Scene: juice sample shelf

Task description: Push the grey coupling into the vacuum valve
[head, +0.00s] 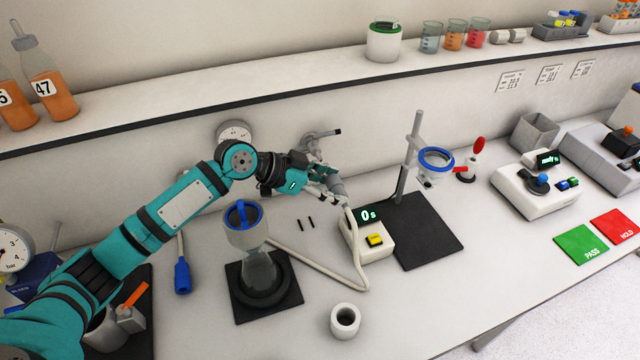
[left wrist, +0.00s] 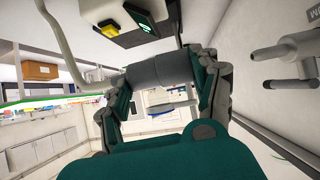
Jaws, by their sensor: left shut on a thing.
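My left gripper (head: 334,192) is shut on the grey coupling (head: 337,184), a short grey cylinder at the end of a beige hose (head: 355,255). The left wrist view shows the coupling (left wrist: 155,70) held crosswise between both fingers. The grey vacuum valve (head: 313,140) is on the back wall, above and behind the gripper, with a dark-tipped lever. In the left wrist view the valve (left wrist: 290,48) is at the right, its nozzle pointing left. The coupling is clear of it. My right gripper is not in view.
The timer box (head: 366,236) with a yellow button is close below the gripper. A flask with a blue-rimmed funnel (head: 243,222) stands on a black mat. A ring stand (head: 408,160) is to the right. A long shelf (head: 300,75) runs above.

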